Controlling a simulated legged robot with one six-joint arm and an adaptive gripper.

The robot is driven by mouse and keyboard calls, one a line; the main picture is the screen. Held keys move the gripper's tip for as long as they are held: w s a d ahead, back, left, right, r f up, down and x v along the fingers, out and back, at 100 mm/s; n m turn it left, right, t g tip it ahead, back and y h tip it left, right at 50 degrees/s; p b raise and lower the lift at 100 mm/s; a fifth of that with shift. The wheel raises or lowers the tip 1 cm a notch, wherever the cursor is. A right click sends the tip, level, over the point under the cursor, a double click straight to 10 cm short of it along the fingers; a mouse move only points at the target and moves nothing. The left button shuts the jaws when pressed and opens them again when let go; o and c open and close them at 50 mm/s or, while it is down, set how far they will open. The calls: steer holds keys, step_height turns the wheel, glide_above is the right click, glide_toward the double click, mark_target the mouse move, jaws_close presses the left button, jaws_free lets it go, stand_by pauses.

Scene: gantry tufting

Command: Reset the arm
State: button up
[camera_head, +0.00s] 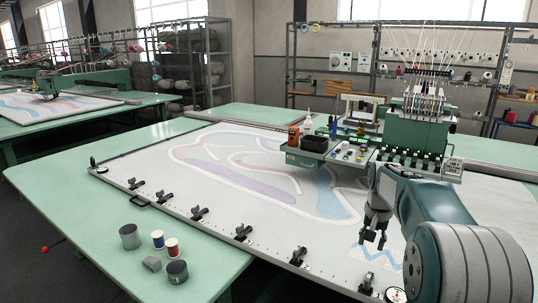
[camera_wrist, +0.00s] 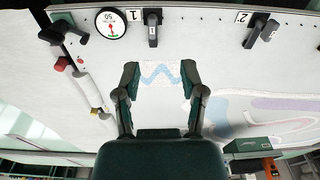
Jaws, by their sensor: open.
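My gripper (camera_head: 375,238) points down over the near right part of the white tufting cloth (camera_head: 210,205), with my arm reaching in from the right. In the wrist view my gripper (camera_wrist: 160,77) is open, its two dark fingers apart with nothing between them. A small patch with a blue zigzag (camera_wrist: 160,72) shows on the cloth beyond the fingertips; it also shows in the head view (camera_head: 378,256), below and beside my gripper. I cannot tell the exact height of the fingertips above the cloth.
The green gantry machine (camera_head: 418,133) stands behind my arm, with a tool shelf (camera_head: 305,157) on its left. Black clamps (camera_head: 243,232) line the cloth's near edge. A dial gauge (camera_wrist: 111,24) sits by clamp 1. Cans (camera_head: 130,237) and thread spools (camera_head: 172,247) stand on the green table (camera_head: 75,190).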

steer(key=s+a+r+n+t, duration=0.1)
steer(key=s+a+r+n, duration=0.1)
steer(key=s+a+r, duration=0.45)
steer(key=s+a+r+n+t, duration=0.1)
steer(key=s+a+r, duration=0.15)
steer(key=s, duration=0.65)
steer(key=s+a+f+n+t, duration=0.1)
steer(key=s+a+f, duration=0.1)
steer(key=s, duration=0.6)
steer(key=s+a+f+n+t, duration=0.1)
steer(key=s+a+f+n, duration=0.1)
steer(key=s, duration=0.5)
steer(key=shift+s+a+f+t, duration=0.25)
steer(key=shift+s+a+t, duration=0.15)
steer(key=shift+a, duration=0.1)
